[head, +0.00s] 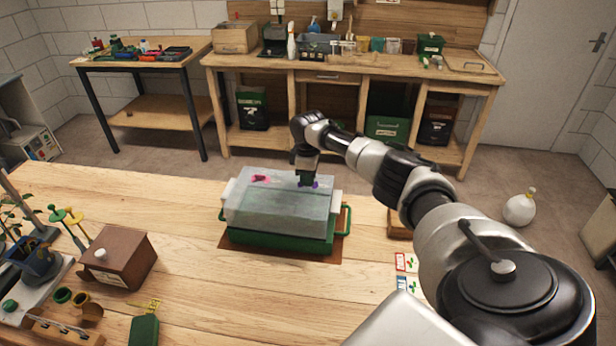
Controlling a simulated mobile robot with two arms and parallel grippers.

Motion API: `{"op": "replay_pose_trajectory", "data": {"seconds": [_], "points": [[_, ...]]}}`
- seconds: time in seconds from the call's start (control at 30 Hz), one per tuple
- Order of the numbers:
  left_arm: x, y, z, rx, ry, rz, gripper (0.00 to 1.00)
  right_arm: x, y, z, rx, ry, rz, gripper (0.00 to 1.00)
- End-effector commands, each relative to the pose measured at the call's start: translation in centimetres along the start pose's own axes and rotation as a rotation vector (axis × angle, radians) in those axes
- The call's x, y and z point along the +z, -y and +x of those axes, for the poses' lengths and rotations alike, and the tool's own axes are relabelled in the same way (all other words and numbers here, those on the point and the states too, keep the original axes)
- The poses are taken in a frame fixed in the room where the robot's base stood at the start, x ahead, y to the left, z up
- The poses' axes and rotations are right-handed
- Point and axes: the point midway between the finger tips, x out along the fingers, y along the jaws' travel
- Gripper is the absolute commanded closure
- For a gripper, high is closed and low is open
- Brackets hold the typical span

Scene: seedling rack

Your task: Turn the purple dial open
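The purple dial (315,184) is on the top of a clear-lidded propagator box, at the right; only a small part of it shows under my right gripper. The propagator lid (280,212) is grey and see-through and sits on a green tray (275,243). A pink dial (261,178) is at the left of the lid top. My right gripper (308,184) points down at the purple dial. Its fingertips are at the dial, but their gap is too small to make out. My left gripper is not in view.
A brown box with a white knob (121,257) stands at the left of the wooden table (200,280). Small pots (80,299), a green tag holder (144,329) and seedlings are at the left edge. Seed packets (405,262) lie right of the propagator.

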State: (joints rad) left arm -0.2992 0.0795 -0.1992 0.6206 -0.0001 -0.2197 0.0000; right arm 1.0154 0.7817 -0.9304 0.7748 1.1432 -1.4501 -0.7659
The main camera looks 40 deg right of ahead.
Motion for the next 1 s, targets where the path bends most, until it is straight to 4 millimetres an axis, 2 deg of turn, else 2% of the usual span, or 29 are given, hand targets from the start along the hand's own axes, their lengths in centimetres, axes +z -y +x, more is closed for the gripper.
{"op": "replay_pose_trajectory", "data": {"seconds": [0.03, 0.07, 0.53, 0.77, 1.0], "points": [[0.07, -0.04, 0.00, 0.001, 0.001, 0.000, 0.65, 0.00, 0.00, -0.01, 0.000, 0.000, 0.000, 0.95], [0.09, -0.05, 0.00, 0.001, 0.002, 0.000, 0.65, 0.00, 0.00, -0.01, 0.000, 0.000, 0.000, 1.00], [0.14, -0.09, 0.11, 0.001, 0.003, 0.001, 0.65, -0.02, -0.01, -0.01, 0.001, -0.001, -0.053, 1.00], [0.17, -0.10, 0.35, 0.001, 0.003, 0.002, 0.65, -0.04, 0.05, 0.07, -0.002, -0.002, -0.200, 1.00], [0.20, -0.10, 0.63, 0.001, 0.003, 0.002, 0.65, -0.02, 0.02, 0.05, 0.000, -0.001, -0.421, 1.00]]}}
